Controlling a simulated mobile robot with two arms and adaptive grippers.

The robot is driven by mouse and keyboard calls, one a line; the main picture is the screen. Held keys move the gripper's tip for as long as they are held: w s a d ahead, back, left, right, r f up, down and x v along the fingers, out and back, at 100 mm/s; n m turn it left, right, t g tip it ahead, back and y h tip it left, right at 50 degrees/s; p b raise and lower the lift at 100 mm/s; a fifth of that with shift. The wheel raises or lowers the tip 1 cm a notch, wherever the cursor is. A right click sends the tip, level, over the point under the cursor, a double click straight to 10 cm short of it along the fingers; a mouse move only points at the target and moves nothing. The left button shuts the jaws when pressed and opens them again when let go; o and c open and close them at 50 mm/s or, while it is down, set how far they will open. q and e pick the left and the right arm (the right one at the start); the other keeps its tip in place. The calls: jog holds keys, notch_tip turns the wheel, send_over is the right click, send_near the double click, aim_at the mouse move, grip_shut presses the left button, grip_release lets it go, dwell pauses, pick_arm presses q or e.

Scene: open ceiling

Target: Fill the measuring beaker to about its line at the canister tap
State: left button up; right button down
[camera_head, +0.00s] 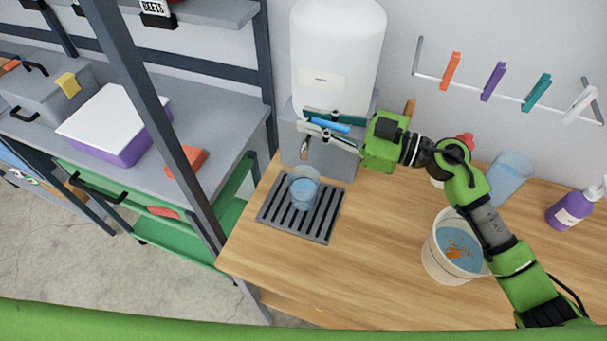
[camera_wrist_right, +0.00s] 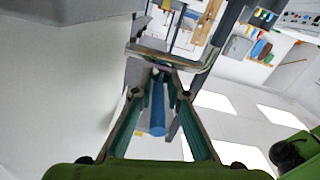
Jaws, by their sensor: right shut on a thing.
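The clear measuring beaker (camera_head: 304,190) stands upright on the dark slatted drip tray (camera_head: 322,226), below the tap spout (camera_head: 304,149). Blue water shows in its lower part; I cannot make out its line. The white canister (camera_head: 337,50) stands on a grey block behind. My right gripper (camera_head: 310,121) is at the tap, its fingers on either side of the blue tap lever (camera_head: 327,125), shut on it. In the right wrist view the blue lever (camera_wrist_right: 158,112) lies between the fingers (camera_wrist_right: 160,85). Any stream from the spout is too small to tell. My left gripper is not in view.
A white bucket (camera_head: 440,262) of water with orange bits stands under my right arm. A purple bottle (camera_head: 572,209) and a blue translucent container (camera_head: 510,178) are at the right. Clothespins hang on a wall rail (camera_head: 510,95). The wooden counter (camera_head: 370,250) is clear between tray and bucket.

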jog(key=shift+w+d+r+m+t+h+p, duration=0.15)
jog(key=shift+r+m+t+h+p, duration=0.2)
jog(key=shift+t+p, duration=0.55)
jog(key=shift+f, duration=0.15)
jog(key=shift+w+f+g+b, duration=0.1)
jog(key=shift+g+b, duration=0.25)
jog(key=shift+g, duration=0.05)
jog(key=shift+n+g+y+b, duration=0.35)
jog(key=shift+n+g+y, duration=0.2)
jog(key=shift+n+g, duration=0.3)
jog(key=shift+r+g, duration=0.25)
jog(key=shift+f, duration=0.1)
